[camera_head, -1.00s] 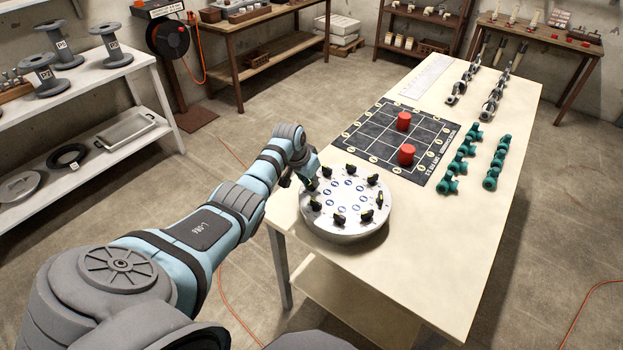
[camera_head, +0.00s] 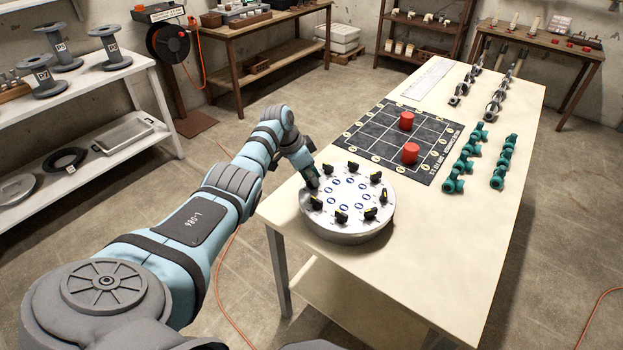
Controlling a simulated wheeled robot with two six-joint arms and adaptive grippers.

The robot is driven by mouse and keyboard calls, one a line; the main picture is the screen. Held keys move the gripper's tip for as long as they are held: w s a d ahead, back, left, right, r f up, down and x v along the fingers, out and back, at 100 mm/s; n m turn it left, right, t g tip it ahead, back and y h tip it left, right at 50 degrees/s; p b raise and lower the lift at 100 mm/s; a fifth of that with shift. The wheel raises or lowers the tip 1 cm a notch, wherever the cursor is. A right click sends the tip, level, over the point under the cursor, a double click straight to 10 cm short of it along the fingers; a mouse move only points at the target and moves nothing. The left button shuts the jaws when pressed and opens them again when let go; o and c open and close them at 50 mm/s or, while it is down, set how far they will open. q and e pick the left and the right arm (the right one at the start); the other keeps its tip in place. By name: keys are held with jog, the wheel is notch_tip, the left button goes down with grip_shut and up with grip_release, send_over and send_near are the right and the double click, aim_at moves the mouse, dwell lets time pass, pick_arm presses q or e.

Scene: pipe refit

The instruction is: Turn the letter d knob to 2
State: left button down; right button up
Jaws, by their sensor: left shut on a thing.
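A round grey dial plate (camera_head: 347,233) sits near the left front part of the table. Several black knobs with yellow marks stand in a ring on it, such as a front knob (camera_head: 341,216) and a back knob (camera_head: 352,168). Blue-ringed labels sit inside the ring. The letters are too small to read, so I cannot tell which knob is d. My left gripper (camera_head: 313,186) points down at the left rim of the plate, shut on a knob there. Gripper and arm mostly hide that knob. My right gripper is out of view.
A dark grid mat (camera_head: 380,143) with two red cylinders (camera_head: 410,153) lies behind the plate. Teal pipe fittings (camera_head: 460,168) and grey metal fittings stand farther right and back. The table's front part (camera_head: 440,260) is clear. A shelf with spools stands at left.

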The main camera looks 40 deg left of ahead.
pick_arm(q)
jog(key=c, duration=1.7)
grip_release()
jog(key=v, duration=1.2)
